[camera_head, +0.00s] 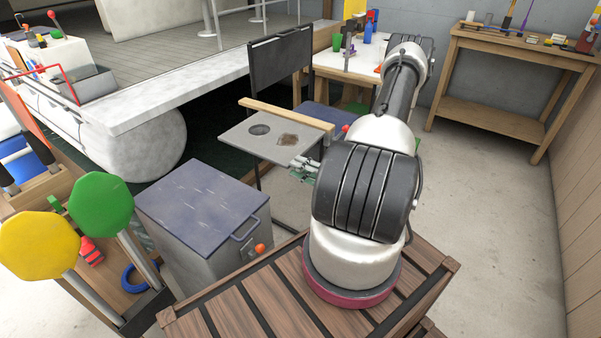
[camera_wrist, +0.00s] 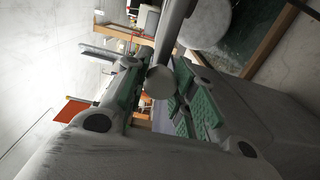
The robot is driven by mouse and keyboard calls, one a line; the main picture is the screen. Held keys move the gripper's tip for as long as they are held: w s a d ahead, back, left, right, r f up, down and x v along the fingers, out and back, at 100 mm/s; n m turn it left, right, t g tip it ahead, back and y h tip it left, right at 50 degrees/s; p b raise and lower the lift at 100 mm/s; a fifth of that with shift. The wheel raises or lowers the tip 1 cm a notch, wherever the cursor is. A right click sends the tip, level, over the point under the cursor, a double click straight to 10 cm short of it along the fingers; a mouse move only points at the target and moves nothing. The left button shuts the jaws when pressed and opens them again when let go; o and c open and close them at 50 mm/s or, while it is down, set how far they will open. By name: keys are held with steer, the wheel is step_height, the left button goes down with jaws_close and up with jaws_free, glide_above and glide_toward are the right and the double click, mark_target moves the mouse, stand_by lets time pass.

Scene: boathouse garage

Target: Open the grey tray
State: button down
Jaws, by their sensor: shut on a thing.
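The grey tray (camera_head: 246,141) is a flat panel, roughly level, beside the dark chair (camera_head: 279,62). It has a round dark recess and a brown patch on top, and a wooden strip (camera_head: 287,113) along its far edge. My gripper (camera_head: 306,168) is at the tray's near right edge, with my arm reaching in from the right. In the wrist view, the green-padded fingers of my gripper (camera_wrist: 153,95) are closed around a pale grey, round-ended part (camera_wrist: 163,79). It appears to belong to the tray, but its join is hidden.
A grey box with a dark lid (camera_head: 200,200) stands in front of the tray. Yellow (camera_head: 38,245) and green (camera_head: 101,201) paddles stand at left. A white pontoon boat (camera_head: 140,140) lies behind. A wooden workbench (camera_head: 510,75) stands back right; the right floor is clear.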

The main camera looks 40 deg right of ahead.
steer(key=c, duration=1.1)
jaws_free()
steer(key=v, duration=1.2)
